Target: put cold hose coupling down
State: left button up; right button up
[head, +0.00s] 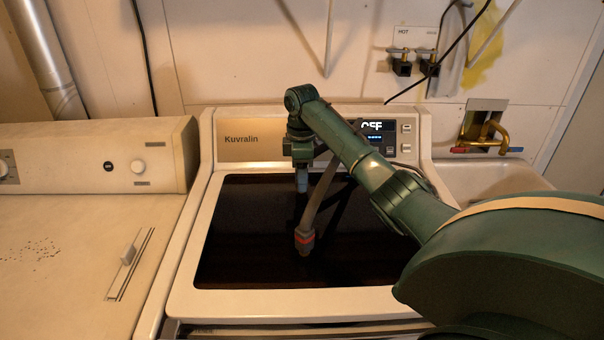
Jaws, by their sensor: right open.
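My right gripper (302,178) points down over the dark glass lid (245,235) of the washer. It is open, and its fingertips are small and dark in this view. A small blue-grey piece shows right below it; I cannot tell whether this is a finger or the cold hose coupling. A grey hose (325,188) runs down beside the gripper to a coupling with a red-orange ring (304,240), which appears to lie on the lid, apart from the gripper. My left gripper is not in view.
Hot and cold valves (402,64) are on the back wall, with cables and a yellow cloth near them. A sink (490,178) with a brass faucet (488,128) stands at the right. A dryer (70,245) stands at the left. The lid's left part is clear.

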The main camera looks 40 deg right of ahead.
notch_tip(320, 180, up, 12)
jog(key=shift+r, duration=0.15)
dwell(0.3)
dwell(0.6)
